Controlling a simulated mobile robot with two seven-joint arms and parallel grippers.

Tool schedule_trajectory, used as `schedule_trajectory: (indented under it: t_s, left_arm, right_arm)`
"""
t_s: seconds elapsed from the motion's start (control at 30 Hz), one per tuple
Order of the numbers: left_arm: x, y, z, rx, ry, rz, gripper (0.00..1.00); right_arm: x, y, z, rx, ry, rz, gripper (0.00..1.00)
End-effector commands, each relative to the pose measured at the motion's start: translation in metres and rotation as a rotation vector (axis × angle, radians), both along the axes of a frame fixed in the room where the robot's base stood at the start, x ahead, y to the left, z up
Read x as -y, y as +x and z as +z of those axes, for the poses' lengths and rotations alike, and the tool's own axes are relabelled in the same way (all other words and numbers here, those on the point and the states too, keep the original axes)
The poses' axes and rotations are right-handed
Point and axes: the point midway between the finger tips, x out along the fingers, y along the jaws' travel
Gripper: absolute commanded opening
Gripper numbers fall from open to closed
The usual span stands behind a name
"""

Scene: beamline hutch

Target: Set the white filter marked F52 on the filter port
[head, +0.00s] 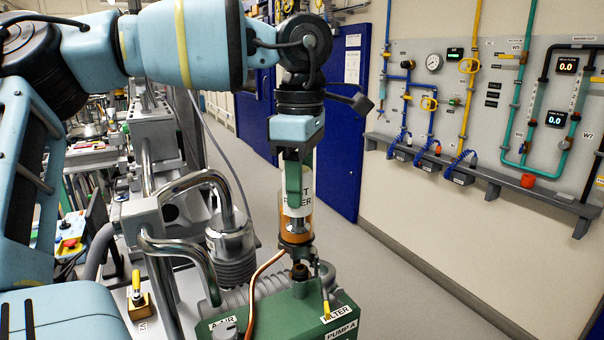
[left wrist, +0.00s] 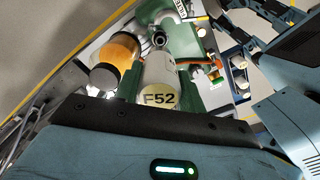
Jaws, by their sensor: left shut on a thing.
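The white filter marked F52 (left wrist: 160,76) is held upright between the green fingers of my left gripper (head: 295,195). The filter port (head: 300,271) is a dark ring on top of the green pump A (head: 275,312). The filter's lower end is above the port and looks apart from it; the exact gap is hard to judge. In the left wrist view the port's open ring (left wrist: 159,40) shows just beyond the filter's end. In the head view the gripper's fingers hide much of the filter. My right gripper is not in view.
Metal pipes and a ribbed fitting (head: 232,250) are left of the port. A copper-coloured hose (head: 258,285) rises beside it. Open floor lies to the right.

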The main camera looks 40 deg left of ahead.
Motion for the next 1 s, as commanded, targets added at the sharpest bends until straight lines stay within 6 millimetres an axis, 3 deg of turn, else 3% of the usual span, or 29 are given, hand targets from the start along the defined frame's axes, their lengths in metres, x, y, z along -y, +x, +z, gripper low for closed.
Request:
schedule_trajectory:
  t_s: [0.37, 1.0]
  left_arm:
    - [0.0, 0.0, -0.004, -0.001, 0.0, 0.0, 0.13]
    - [0.0, 0.0, -0.056, -0.003, -0.001, 0.0, 0.13]
  right_arm:
    - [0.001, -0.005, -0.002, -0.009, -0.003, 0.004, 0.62]
    - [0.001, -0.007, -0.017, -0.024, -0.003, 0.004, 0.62]
